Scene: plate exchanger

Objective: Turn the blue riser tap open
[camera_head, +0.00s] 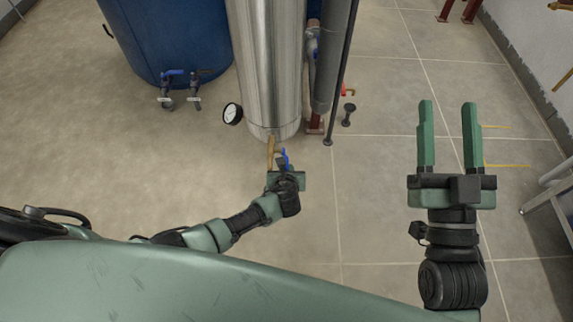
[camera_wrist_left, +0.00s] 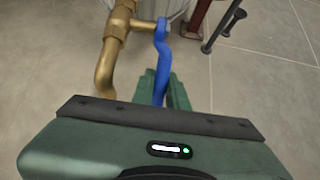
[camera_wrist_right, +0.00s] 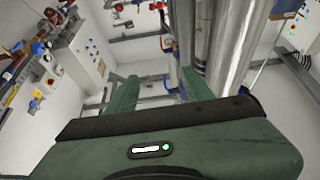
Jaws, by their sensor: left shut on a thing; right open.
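The blue riser tap handle (camera_head: 285,156) is at the foot of the steel column, next to a brass pipe (camera_head: 270,150). In the left wrist view the blue handle (camera_wrist_left: 161,62) runs from the brass valve body (camera_wrist_left: 118,24) down between my left gripper's fingers. My left gripper (camera_wrist_left: 163,95) is shut on the handle; it also shows in the head view (camera_head: 283,168). The handle's lower end is hidden behind the gripper body. My right gripper (camera_head: 448,135) is open and empty, held over the floor at the right. Its fingers point away from my body.
A steel column (camera_head: 268,65) stands straight ahead with a round gauge (camera_head: 232,114) at its left. A blue tank (camera_head: 165,35) with blue-handled taps (camera_head: 172,73) is at the back left. Grey pipes (camera_head: 333,60) stand right of the column. The floor between the arms is clear.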

